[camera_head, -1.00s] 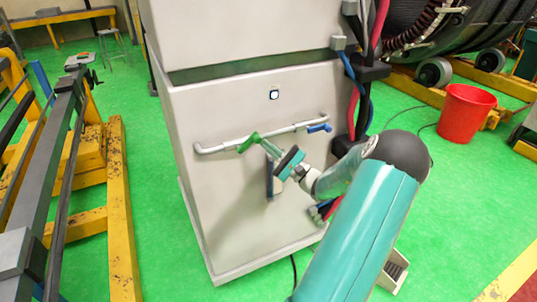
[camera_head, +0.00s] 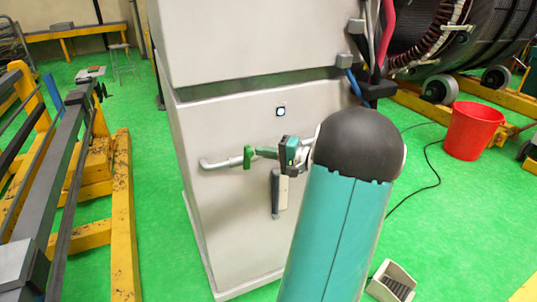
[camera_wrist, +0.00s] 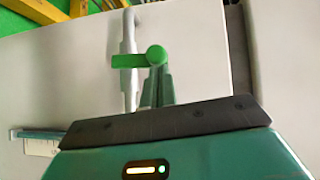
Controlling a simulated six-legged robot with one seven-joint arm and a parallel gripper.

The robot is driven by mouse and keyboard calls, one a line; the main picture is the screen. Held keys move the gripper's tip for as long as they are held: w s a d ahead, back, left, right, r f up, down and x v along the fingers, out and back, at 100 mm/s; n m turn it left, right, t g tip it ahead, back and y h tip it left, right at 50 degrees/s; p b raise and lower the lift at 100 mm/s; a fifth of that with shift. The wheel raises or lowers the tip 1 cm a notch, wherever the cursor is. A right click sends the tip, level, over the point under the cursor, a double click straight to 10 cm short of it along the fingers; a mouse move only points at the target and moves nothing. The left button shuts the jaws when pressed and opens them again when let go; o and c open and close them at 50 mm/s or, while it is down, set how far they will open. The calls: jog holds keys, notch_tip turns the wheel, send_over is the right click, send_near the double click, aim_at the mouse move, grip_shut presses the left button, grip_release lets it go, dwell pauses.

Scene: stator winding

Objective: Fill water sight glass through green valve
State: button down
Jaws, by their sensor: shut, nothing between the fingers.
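The green valve (camera_head: 248,157) sits on the grey horizontal pipe (camera_head: 215,164) on the front of the pale cabinet. In the wrist view, the green valve's handle (camera_wrist: 130,61) lies across the pipe (camera_wrist: 130,35), with a round green end to the right. My gripper (camera_head: 266,153) is shut and empty, its fingertips at the valve. In the wrist view, my gripper (camera_wrist: 157,75) points at the round end; whether they touch I cannot tell. The sight glass (camera_head: 280,192) hangs upright below the pipe; part of it shows in the wrist view (camera_wrist: 40,146). Its water level is unreadable.
The pale cabinet (camera_head: 235,240) fills the middle. Yellow and grey rails (camera_head: 125,215) stand on the left. A red bucket (camera_head: 472,130) and cables are at the right. Green floor is clear between the rails and cabinet. My arm hides the pipe's right part.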

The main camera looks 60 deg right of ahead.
jog(key=shift+w+a+r+n+g, duration=0.15)
jog(key=shift+a+n+g, duration=0.1)
jog(key=shift+n+g, duration=0.05)
dwell(0.5)
